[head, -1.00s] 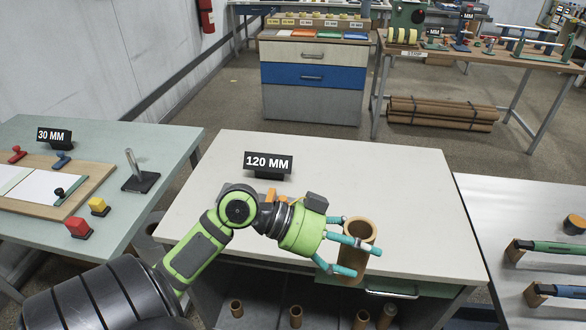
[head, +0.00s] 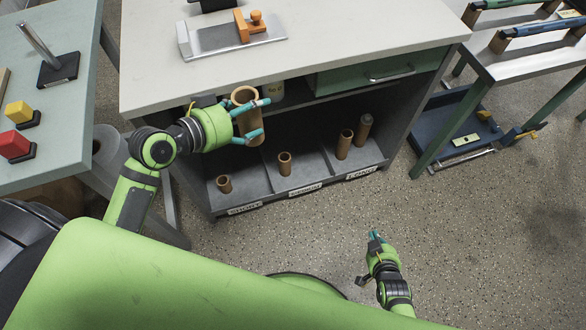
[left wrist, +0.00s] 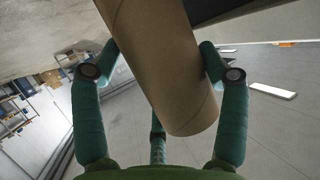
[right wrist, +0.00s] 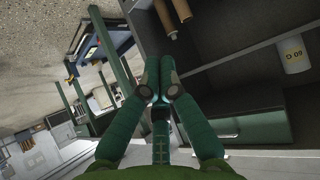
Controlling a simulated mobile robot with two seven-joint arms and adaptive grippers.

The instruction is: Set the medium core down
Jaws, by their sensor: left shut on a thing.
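A brown cardboard core (head: 246,122) is held upright by my left gripper (head: 262,119), in front of the bench's lower shelf. The left wrist view shows the core (left wrist: 168,65) clamped between the teal fingers. The shelf floor has three compartments, labelled short (head: 245,208), medium (head: 306,189) and long (head: 361,172). A small core (head: 224,184) stands in the short one and another core (head: 284,164) in the medium one. Two taller cores stand in the long one, one brown (head: 345,145). My right gripper (head: 376,238) is low over the floor, its fingers together and empty (right wrist: 158,82).
The benchtop (head: 340,30) overhangs the shelf. On it lies a metal plate with an orange tool (head: 247,25). A green drawer (head: 380,68) is at upper right. A side table (head: 55,130) stands left, a rack (head: 505,65) right. The floor in front is clear.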

